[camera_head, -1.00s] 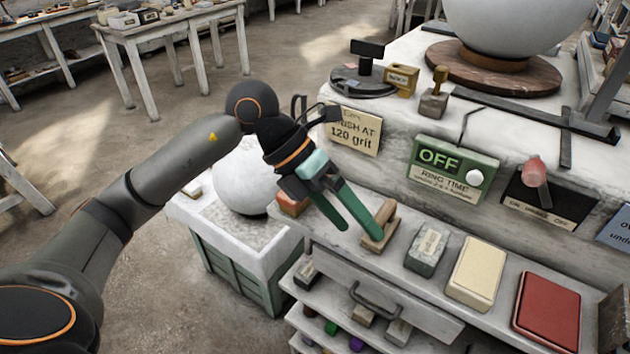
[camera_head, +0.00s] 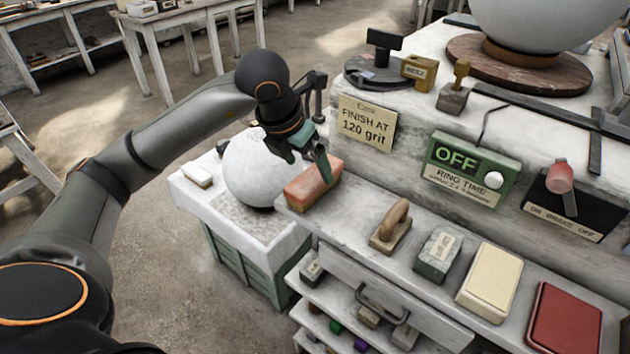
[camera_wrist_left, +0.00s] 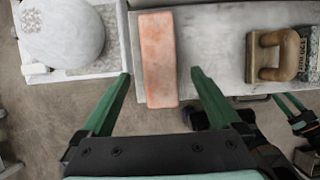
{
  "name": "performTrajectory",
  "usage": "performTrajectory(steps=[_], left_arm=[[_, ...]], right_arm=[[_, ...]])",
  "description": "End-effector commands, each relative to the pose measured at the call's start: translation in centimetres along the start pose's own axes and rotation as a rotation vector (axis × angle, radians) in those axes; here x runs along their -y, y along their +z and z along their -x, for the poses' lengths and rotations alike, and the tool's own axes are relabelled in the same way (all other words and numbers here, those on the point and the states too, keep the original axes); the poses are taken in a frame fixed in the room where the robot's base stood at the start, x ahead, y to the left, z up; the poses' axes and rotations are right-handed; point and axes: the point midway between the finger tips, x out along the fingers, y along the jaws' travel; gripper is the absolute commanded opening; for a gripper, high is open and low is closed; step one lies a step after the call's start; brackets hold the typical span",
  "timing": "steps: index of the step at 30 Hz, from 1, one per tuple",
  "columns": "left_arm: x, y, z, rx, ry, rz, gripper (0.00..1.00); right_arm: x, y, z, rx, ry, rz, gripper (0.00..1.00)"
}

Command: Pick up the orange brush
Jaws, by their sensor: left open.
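The orange brush (camera_head: 314,185), a long block with a pale side, lies on the left end of the white shelf. It also shows in the left wrist view (camera_wrist_left: 158,60), upright in the picture between my fingers. My left gripper (camera_head: 308,160) is open and empty. Its green fingers are above the brush, one on each side of it in the left wrist view, with gaps on both sides. Part of the brush's far end is hidden behind a finger in the head view. Green fingers of my right gripper (camera_wrist_left: 287,104) show at the right edge of the left wrist view; their opening is unclear.
A wooden-handled float (camera_head: 391,228), a grey-green block (camera_head: 438,254), a cream block (camera_head: 491,279) and a red pad (camera_head: 563,318) line the shelf. A large white sphere (camera_head: 250,168) stands close to the left. A raised stone ledge with signs rises behind.

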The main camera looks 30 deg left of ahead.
Motion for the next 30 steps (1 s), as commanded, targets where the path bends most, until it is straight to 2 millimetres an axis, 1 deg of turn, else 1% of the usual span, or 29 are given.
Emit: performTrajectory(steps=[1, 6, 9, 17, 20, 30], left_arm=[[0.0, 0.0, -0.8, -0.007, -0.002, 0.001, 0.97], [0.0, 0.2, -3.4, -0.006, -0.002, 0.001, 0.97], [-0.1, 0.3, -4.3, -0.004, -0.001, 0.001, 0.97], [-0.1, 0.3, -4.5, -0.002, -0.001, 0.000, 0.97], [-0.1, 0.3, -4.5, -0.002, -0.001, 0.000, 0.87], [-0.1, 0.3, -4.5, -0.002, -0.001, 0.001, 0.49]], right_arm=[[0.0, -0.2, 0.1, -0.001, 0.000, 0.001, 0.50], [0.0, -0.5, 0.3, -0.011, 0.001, 0.001, 0.50], [-0.1, -0.4, 0.3, -0.011, 0.002, 0.001, 0.50], [-0.2, -0.1, 0.2, -0.004, 0.004, 0.000, 0.50], [-0.2, 0.0, 0.2, -0.002, 0.004, 0.000, 0.50], [-0.2, 0.0, 0.2, 0.000, 0.005, 0.000, 0.50]])
